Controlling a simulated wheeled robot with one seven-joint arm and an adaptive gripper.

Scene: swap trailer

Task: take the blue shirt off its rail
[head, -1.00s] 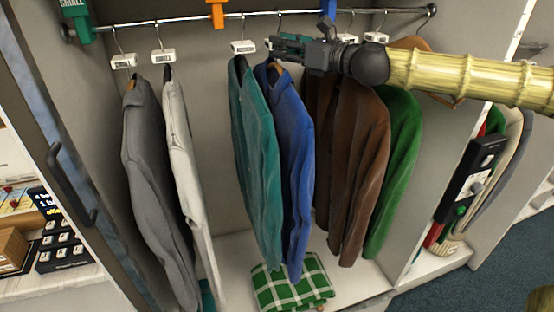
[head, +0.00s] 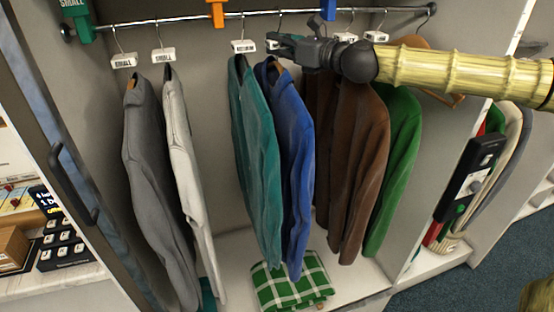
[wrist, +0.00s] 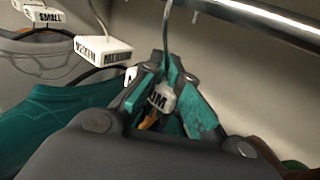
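The blue shirt (head: 295,135) hangs on a wooden hanger from the metal rail (head: 180,22), between a teal shirt (head: 255,150) and a brown one. My gripper (head: 272,43) comes in from the right at the top of its hanger, just below the rail. In the wrist view my gripper (wrist: 168,75) has its fingertips drawn together at the hanger's wire hook (wrist: 172,35). A white size tag (wrist: 161,98) shows between the fingers. The gripper looks shut on the hanger. The blue shirt's cloth is almost wholly hidden in the wrist view.
Grey (head: 150,170) and white (head: 185,150) shirts hang left. Brown (head: 360,160) and green (head: 400,150) shirts hang close on the right, under my arm. A folded green checked cloth (head: 290,285) lies below. The teal shirt's tag (wrist: 103,49) is beside my gripper.

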